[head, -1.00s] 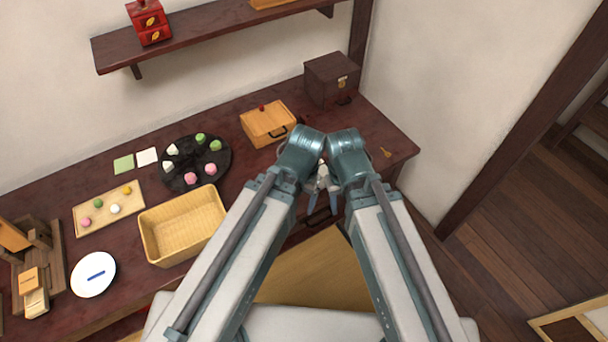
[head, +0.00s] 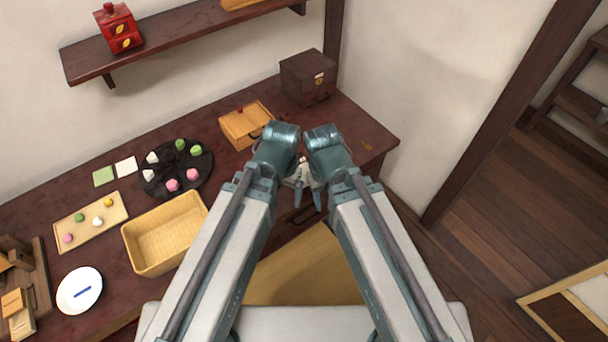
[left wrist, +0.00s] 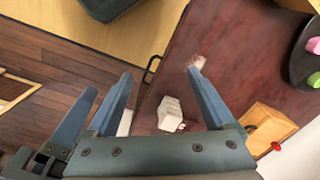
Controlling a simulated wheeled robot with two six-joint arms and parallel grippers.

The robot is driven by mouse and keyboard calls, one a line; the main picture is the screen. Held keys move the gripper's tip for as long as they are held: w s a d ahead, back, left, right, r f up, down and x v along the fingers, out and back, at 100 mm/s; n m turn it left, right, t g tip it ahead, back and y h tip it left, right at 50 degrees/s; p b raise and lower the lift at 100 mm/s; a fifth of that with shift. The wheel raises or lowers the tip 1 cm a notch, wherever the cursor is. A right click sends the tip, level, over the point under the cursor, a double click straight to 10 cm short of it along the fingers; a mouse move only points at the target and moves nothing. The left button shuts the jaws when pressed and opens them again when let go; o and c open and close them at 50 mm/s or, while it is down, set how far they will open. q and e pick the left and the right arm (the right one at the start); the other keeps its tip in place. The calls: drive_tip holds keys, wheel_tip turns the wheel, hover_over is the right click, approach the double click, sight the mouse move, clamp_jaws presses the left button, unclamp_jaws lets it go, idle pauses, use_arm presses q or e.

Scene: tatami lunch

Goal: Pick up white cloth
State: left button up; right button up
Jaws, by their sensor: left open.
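The white cloth (head: 126,166) appears as a small flat white square on the dark table, beside a similar green square (head: 104,176). It lies behind the wooden tray of sweets and left of the round black plate. My left gripper (head: 309,206) is far to its right, near the table's front edge, pointing down. Its fingers are apart and empty; they show large in the left wrist view (left wrist: 160,72). The white cloth cannot be made out in the left wrist view. My right arm shows in the head view, but its gripper cannot be made out.
The black plate (head: 148,190) holds several sweets. A yellow basket (head: 165,234), a wooden tray (head: 72,230), a white plate (head: 70,300), an orange lidded box (head: 246,126) and a dark chest (head: 308,80) also occupy the table. A shelf (head: 185,42) hangs above.

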sight(304, 172)
use_arm(q)
drive_tip(key=w+r+m+t+h, duration=0.2)
drive_tip(key=w+m+t+h, duration=0.3)
drive_tip(key=w, duration=0.8)
drive_tip(key=d+f+b, duration=0.1)
drive_tip(key=f+b, duration=0.1)
drive_tip(key=w+d+f+g+b, duration=0.1)
drive_tip(key=f+b, duration=0.2)
drive_tip(key=d+f+m+g+y+b, duration=0.1)
drive_tip(key=f+b, duration=0.1)
drive_tip(key=f, duration=0.1)
drive_tip(key=shift+w+d+b, duration=0.2)
drive_tip(key=shift+b, duration=0.1)
drive_tip(key=shift+r, duration=0.15)
drive_tip(key=b+x, duration=0.3)
drive_tip(key=s+b+x, duration=0.1)
drive_tip(key=shift+w+d+f, duration=0.15)
drive_tip(key=shift+f, duration=0.2)
drive_tip(key=shift+w+d+f+b, duration=0.15)
drive_tip(key=shift+d+f+b, duration=0.05)
drive_tip(key=shift+f+b, duration=0.2)
drive_tip(key=shift+r, duration=0.15)
